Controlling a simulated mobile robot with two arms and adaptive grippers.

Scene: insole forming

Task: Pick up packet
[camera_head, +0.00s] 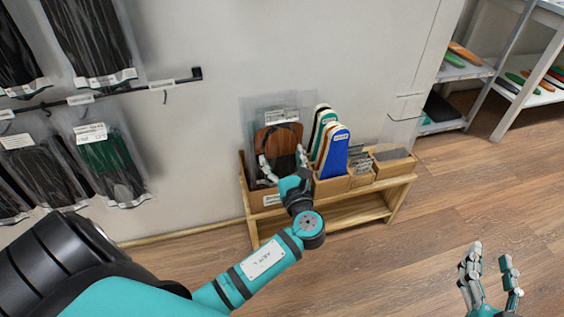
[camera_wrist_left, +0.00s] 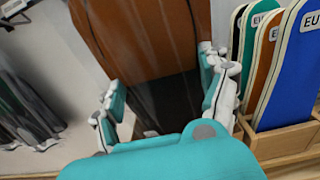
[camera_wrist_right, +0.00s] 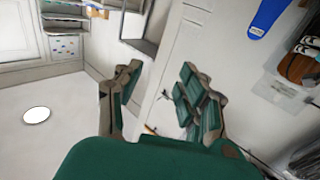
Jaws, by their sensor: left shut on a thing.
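A clear packet holding brown, rounded insoles (camera_head: 278,141) stands upright in the left compartment of the small wooden stand, against the wall. In the left wrist view the brown packet (camera_wrist_left: 140,35) fills the space between my fingers, with a dark lower part. My left gripper (camera_head: 282,162) is shut on this packet, one finger at each side edge. The left gripper (camera_wrist_left: 160,80) also shows in its own wrist view. My right gripper (camera_head: 490,257) is open and empty over the floor, away from the stand; its spread fingers (camera_wrist_right: 160,78) show in the right wrist view.
Blue, green and orange insoles with a blue one (camera_head: 334,152) in front stand right of the packet. The wooden stand (camera_head: 352,207) has small boxes at its right. Hanging packets (camera_head: 103,158) are on wall hooks at left. A shelf unit (camera_head: 521,88) stands back right; the floor is clear.

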